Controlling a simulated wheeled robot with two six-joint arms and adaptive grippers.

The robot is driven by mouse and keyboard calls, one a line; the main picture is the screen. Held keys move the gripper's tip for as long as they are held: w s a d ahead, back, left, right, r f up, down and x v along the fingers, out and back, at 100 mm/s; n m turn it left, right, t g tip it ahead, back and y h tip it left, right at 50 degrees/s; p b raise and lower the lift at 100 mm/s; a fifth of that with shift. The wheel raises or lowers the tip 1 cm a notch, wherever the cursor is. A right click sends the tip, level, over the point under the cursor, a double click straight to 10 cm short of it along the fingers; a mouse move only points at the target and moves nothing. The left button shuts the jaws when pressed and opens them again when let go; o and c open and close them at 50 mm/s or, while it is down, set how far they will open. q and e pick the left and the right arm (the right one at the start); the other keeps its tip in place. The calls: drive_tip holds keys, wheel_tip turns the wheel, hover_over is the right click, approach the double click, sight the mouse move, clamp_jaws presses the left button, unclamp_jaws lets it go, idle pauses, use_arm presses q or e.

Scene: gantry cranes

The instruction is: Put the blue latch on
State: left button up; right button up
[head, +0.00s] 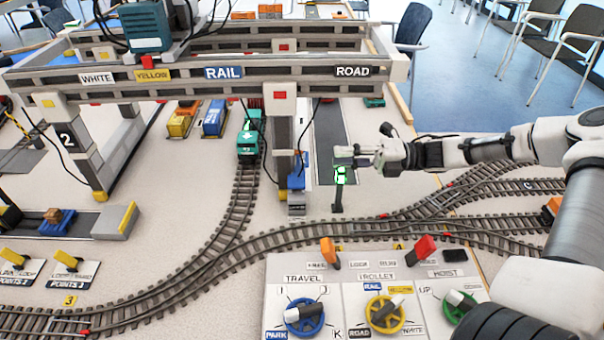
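A small blue part (296,181), which looks like the blue latch, sits low on the near right leg (281,140) of the gantry crane, just above its grey foot. Whether it is on or off cannot be told at this size. My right gripper (344,154) reaches in from the right and points left. It is a short way right of the leg and a little higher in the picture than the blue part, apparently not touching it. Its fingers show side-on and small, so their opening is unclear. My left gripper is not in view.
A post with a green-lit sign (340,175) stands right below my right gripper. A control panel (345,285) with levers and knobs lies in front. Rail tracks (235,260) cross between panel and crane. A green engine (249,146) stands left of the leg.

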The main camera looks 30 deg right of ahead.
drive_tip(key=b, duration=0.3)
approach(296, 177)
drive_tip(key=shift+w+d+f, duration=0.2)
drive_tip(key=shift+w+d, duration=0.25)
drive_tip(key=shift+w, duration=0.05)
drive_tip(key=shift+w+d+f, duration=0.2)
drive_tip(key=shift+w+d, duration=0.25)
drive_tip(key=b+x, duration=0.4)
drive_tip(key=x, duration=0.3)
drive_tip(key=shift+a+r, duration=0.1)
drive_tip(key=shift+w+a+r, duration=0.1)
drive_tip(key=shift+a+r, duration=0.1)
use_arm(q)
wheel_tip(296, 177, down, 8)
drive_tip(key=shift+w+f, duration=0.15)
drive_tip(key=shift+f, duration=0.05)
use_arm(e)
clamp_jaws()
